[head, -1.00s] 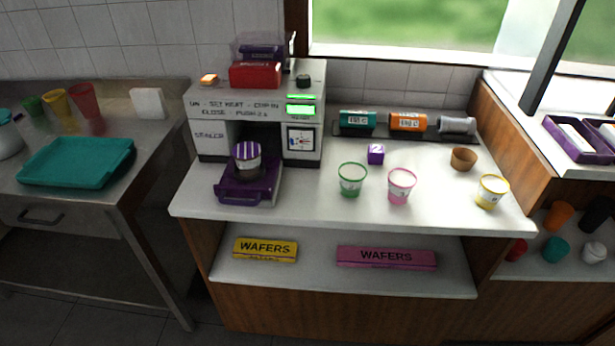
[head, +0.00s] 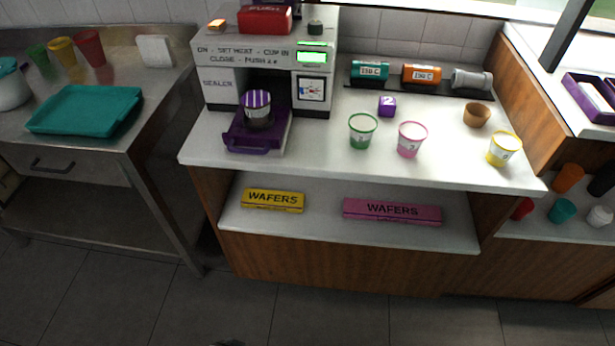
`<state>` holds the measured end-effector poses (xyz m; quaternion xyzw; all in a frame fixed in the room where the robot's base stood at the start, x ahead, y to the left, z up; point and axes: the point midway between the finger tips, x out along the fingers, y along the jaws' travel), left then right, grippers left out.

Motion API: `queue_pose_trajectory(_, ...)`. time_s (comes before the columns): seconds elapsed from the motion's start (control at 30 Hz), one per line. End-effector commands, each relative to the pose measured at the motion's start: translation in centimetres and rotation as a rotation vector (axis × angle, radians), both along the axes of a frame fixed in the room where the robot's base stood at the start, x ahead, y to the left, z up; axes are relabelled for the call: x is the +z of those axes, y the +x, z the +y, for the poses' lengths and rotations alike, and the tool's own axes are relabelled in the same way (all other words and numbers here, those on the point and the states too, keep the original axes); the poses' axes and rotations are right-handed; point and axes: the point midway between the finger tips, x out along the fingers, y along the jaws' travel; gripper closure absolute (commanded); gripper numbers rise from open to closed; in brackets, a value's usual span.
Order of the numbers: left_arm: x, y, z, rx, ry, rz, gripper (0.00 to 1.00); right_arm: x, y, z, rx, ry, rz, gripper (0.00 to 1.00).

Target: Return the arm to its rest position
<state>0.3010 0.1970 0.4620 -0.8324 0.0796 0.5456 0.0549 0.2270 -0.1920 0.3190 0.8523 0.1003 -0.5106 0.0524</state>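Neither of my grippers nor my arms shows in the head view. A sealer machine (head: 218,84) stands on the white counter (head: 320,160). Its purple drawer (head: 240,138) is pulled out, and a purple-and-white striped cup (head: 257,108) stands in it. A green-rimmed cup (head: 361,133), a pink-rimmed cup (head: 410,141) and a yellow-rimmed cup (head: 503,150) stand upright on the counter. A purple cube (head: 387,105) marked 2 and a small brown cup (head: 476,115) are behind them.
Teal, orange and grey rolls (head: 421,74) lie on a dark strip at the back. Yellow (head: 272,201) and pink (head: 391,211) wafer boxes lie on the lower shelf. A steel table at left holds a teal tray (head: 85,111). The floor in front is clear.

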Motion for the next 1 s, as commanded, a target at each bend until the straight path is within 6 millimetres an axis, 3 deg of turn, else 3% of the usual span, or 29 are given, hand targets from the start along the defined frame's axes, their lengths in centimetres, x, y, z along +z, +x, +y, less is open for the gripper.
queue_pose_trajectory(0.03, -2.0, -0.5, -0.1, -0.003, -0.002, -0.001, 0.12, 0.0, 0.0, 0.0, 0.0, 0.0, 0.0, 0.69)
queue_pose_trajectory(0.2, -7.4, -2.4, -0.5, -0.013, -0.014, -0.026, 0.12, 0.0, 0.0, 0.0, 0.0, 0.0, 0.0, 0.69)
queue_pose_trajectory(0.4, -12.1, -5.3, -0.6, -0.025, -0.025, -0.054, 0.12, 0.0, 0.0, 0.0, 0.0, 0.0, 0.0, 0.69)
queue_pose_trajectory(0.63, -14.2, -7.3, -0.5, -0.032, -0.034, -0.074, 0.12, 0.0, 0.0, 0.0, 0.0, 0.0, 0.0, 0.69)
queue_pose_trajectory(1.0, -14.4, -7.5, -0.5, -0.033, -0.034, -0.078, 0.12, 0.0, 0.0, 0.0, 0.0, 0.0, 0.0, 0.69)
